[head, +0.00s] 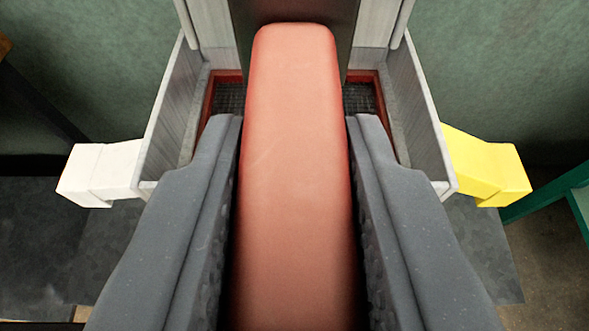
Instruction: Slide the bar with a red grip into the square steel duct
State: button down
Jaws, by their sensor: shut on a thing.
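The bar's red grip (297,180) fills the middle of the head view, running from the bottom edge up toward the top. My gripper (297,150) is shut on the grip, with one dark grey finger against each side. Beyond the grip, a dark part of the bar (345,30) shows at the top. The grey steel duct (425,110) stands around and beyond it, with side walls to the left and right. Inside is a reddish rim around dark mesh. The grip hides the middle of the opening, so I cannot tell how deep the bar sits.
A white angled spout (100,172) sticks out at the left of the duct and a yellow one (490,168) at the right. A teal frame (550,200) stands at the right edge. A green wall (500,60) is behind, with grey floor below.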

jog(key=shift+w+r+p, duration=0.25)
jog(key=shift+w+p, duration=0.35)
jog(key=shift+w, duration=0.05)
jog(key=c, duration=1.1)
grip_release()
jog(key=shift+w+f, duration=0.1)
jog(key=shift+f, duration=0.05)
